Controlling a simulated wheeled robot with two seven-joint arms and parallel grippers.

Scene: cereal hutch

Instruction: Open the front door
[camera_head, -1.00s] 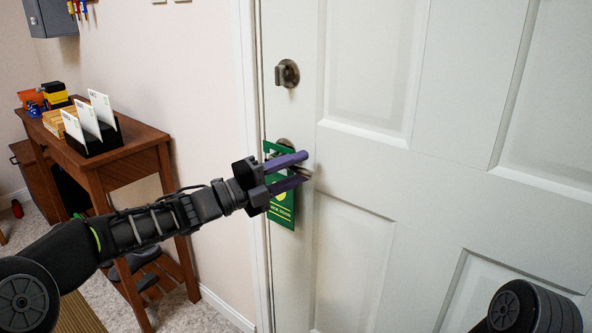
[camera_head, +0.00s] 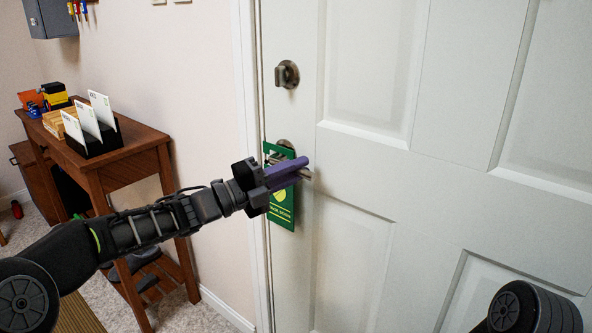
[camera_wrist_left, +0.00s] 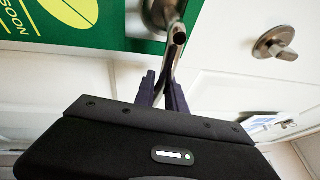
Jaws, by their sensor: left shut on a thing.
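The white panelled front door (camera_head: 365,165) fills the right of the head view and appears closed against its frame. Its metal lever handle (camera_head: 306,174) sits at the left edge; it also shows in the left wrist view (camera_wrist_left: 177,38). My left gripper (camera_head: 298,170), with purple fingers, is shut on the lever, near its free end. In the wrist view its fingers (camera_wrist_left: 163,88) are at the lever. A green hanging sign (camera_head: 283,213) hangs from the handle behind my fingers. A round deadbolt knob (camera_head: 287,74) is above. My right gripper is not in view.
A wooden side table (camera_head: 110,160) with a black letter holder (camera_head: 92,140) stands left of the door, close to my left arm. A grey box (camera_head: 52,18) hangs on the wall. Carpet shows at lower left.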

